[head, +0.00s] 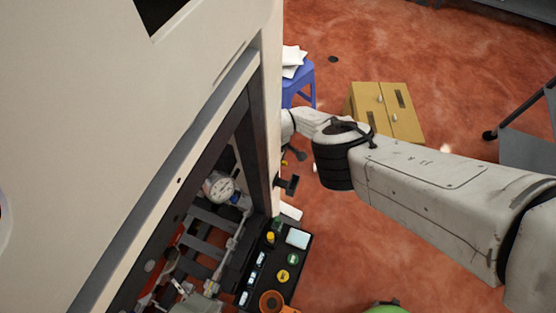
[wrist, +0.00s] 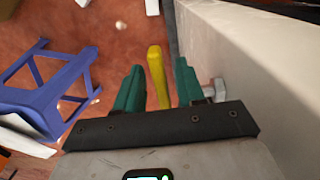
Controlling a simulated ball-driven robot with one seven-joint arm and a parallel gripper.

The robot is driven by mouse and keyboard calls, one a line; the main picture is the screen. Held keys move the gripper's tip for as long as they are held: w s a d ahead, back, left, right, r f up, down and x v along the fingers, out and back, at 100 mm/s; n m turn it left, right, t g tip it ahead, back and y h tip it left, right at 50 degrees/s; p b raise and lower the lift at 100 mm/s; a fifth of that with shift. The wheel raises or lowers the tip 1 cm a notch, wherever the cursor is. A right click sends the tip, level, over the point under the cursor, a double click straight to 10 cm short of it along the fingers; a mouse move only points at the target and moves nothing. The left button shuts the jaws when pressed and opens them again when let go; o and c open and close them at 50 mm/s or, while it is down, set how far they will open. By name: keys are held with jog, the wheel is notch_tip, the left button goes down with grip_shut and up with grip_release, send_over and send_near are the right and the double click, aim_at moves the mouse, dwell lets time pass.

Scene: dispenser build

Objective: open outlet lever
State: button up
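A yellow lever (wrist: 156,75) shows in the wrist view, lying between the two green fingers of my gripper (wrist: 158,84). The fingers are apart, with a gap on each side of the lever, so my gripper is open around it without visible contact. A grey bolt-like fitting (wrist: 214,90) is just right of the right finger, at the pale machine wall (wrist: 235,70). In the head view my arm reaches behind the edge of the pale dispenser cabinet (head: 140,110). My gripper and the yellow lever are hidden there.
A blue stool (wrist: 45,95) stands left of my gripper; in the head view it holds white papers (head: 293,60).

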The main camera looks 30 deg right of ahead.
notch_tip(320, 180, up, 8)
jog(key=p, duration=0.7)
jog(key=shift+f, duration=0.25)
jog(key=shift+f, duration=0.1)
dwell(0.3)
